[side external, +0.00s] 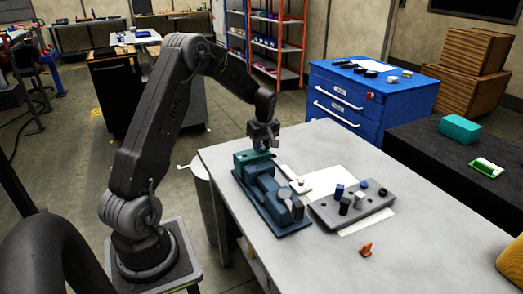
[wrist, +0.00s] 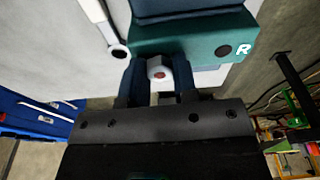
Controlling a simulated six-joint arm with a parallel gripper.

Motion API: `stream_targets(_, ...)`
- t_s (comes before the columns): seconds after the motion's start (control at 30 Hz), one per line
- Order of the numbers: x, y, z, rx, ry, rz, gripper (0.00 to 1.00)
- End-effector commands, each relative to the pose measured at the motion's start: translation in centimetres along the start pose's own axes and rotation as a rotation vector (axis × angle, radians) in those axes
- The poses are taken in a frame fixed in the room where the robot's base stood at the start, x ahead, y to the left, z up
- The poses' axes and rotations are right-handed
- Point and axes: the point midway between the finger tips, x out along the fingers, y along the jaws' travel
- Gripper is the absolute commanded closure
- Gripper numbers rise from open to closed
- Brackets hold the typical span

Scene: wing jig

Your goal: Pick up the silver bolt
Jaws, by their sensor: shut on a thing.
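My gripper (side external: 263,148) is low over the back end of the blue-teal wing jig (side external: 268,200) on the grey table. In the wrist view my gripper's two dark fingers (wrist: 157,82) are closed on the silver bolt (wrist: 158,65), which has a pale head with a small reddish centre. The bolt is right beside the edge of the jig's teal block (wrist: 190,43), marked with a white R. I cannot tell whether the bolt touches the block. The bolt is hidden in the side view.
A grey holed tray (side external: 325,212) with several blue, dark and silver pieces stands right of the jig. A small orange piece (side external: 366,249) lies in front of it. The table's front right is mostly clear. A blue drawer cabinet (side external: 345,122) stands behind the table.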

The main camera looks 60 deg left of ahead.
Motion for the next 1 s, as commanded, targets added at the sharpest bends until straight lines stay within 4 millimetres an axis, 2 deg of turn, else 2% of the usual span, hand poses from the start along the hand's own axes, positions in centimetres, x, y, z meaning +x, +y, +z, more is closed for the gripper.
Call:
stream_targets(0.37,-0.4,0.0,-0.1,0.000,0.001,0.001,0.96)
stream_targets(0.53,-2.0,0.1,-0.3,-0.002,0.002,0.003,0.96)
stream_targets(0.67,-4.3,0.1,-0.7,-0.001,0.003,0.005,0.96)
stream_targets(1.0,-8.0,-6.7,-4.9,-0.006,0.003,0.002,0.96)
